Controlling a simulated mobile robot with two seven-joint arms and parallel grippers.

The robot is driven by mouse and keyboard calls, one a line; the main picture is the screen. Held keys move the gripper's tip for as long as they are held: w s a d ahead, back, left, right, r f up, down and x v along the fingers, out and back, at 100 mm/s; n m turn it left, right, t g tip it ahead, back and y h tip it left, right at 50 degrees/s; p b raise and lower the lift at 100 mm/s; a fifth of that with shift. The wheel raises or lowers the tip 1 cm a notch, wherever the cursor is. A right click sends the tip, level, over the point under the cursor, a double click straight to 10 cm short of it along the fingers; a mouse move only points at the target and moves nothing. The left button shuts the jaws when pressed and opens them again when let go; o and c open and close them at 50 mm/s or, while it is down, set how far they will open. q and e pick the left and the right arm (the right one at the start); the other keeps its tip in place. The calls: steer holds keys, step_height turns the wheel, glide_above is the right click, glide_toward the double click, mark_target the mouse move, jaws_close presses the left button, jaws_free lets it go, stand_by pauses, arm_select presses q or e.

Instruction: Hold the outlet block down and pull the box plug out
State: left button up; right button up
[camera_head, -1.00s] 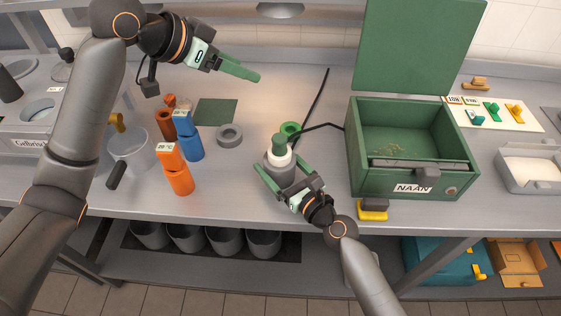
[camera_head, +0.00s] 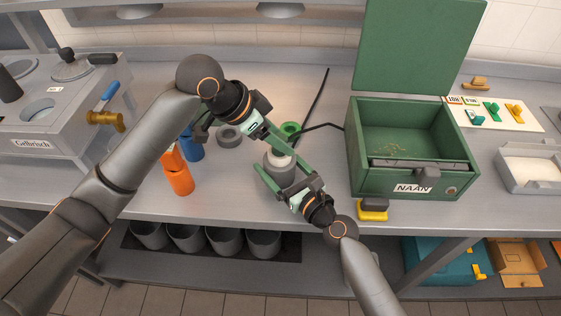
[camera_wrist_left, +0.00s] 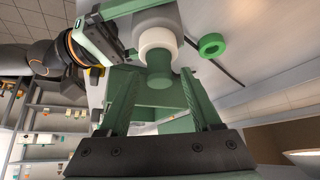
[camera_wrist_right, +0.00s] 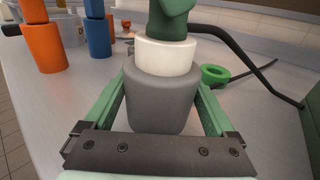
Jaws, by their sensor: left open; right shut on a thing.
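The outlet block is a grey cylinder with a white collar; it (camera_wrist_right: 160,98) stands upright between the fingers of my right gripper (camera_head: 280,172), which is shut on it. The green box plug (camera_wrist_right: 172,20) sits on top of the white collar (camera_wrist_right: 165,56). A black cable runs from the plug toward the green NAAN box (camera_head: 405,183). My left gripper (camera_head: 288,150) is open above the block. In the left wrist view its fingers stand on both sides of the plug (camera_wrist_left: 160,68); I cannot tell whether they touch it. The left gripper mostly hides the plug in the head view.
A green ring (camera_head: 291,128) lies just behind the block, and a grey ring (camera_head: 229,135) lies left of it. Orange (camera_head: 178,178) and blue cylinders stand at the left, partly behind my left arm. A yellow-and-black piece (camera_head: 373,210) is near the front edge.

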arm_select(q)
steer(key=shift+w+d+f, duration=0.15)
steer(key=shift+d+f, duration=0.1)
steer(key=shift+f, duration=0.15)
steer(key=c, duration=0.5)
stand_by(0.3)
jaws_close()
stand_by(1.1)
steer(key=shift+r, duration=1.1)
stand_by(0.3)
steer(key=shift+r, duration=2.95)
